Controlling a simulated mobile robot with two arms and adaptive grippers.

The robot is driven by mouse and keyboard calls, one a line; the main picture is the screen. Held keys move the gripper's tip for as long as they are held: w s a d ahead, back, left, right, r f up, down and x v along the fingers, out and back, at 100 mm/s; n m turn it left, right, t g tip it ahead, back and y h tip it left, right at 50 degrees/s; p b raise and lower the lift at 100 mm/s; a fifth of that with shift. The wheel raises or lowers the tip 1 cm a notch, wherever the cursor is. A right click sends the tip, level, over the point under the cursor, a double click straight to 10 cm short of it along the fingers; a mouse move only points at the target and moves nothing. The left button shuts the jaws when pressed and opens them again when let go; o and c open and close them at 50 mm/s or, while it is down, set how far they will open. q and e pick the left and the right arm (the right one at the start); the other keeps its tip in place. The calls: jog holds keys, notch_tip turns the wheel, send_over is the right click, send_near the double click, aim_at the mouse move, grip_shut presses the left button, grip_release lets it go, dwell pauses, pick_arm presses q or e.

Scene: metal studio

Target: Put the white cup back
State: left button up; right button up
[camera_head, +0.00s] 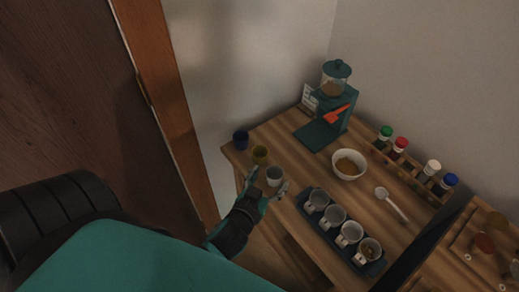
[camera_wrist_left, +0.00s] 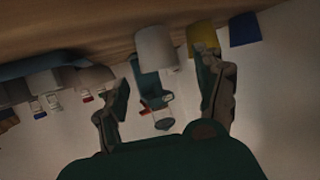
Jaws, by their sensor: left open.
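The white cup (camera_head: 274,175) stands upright near the left front edge of the wooden table. My left gripper (camera_head: 267,188) is open at the cup, with its fingers spread to either side. In the left wrist view, which is upside down, the white cup (camera_wrist_left: 156,47) appears between and beyond the open fingers (camera_wrist_left: 168,80), with a gap on both sides. I cannot tell how deep it sits between them. My right gripper is not in view.
A yellow cup (camera_head: 260,156) and a dark blue cup (camera_head: 241,140) stand close behind the white cup. A dark tray (camera_head: 320,233) with several cups lies to the right. A bowl (camera_head: 348,164), a spoon (camera_head: 391,203), a grinder (camera_head: 330,117) and capped jars (camera_head: 401,146) are farther back.

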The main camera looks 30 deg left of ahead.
pick_arm(q)
jog(key=v, duration=0.6)
jog(key=shift+s+r+b, duration=0.15)
jog(key=shift+s+b, duration=0.15)
jog(key=shift+s, duration=0.1)
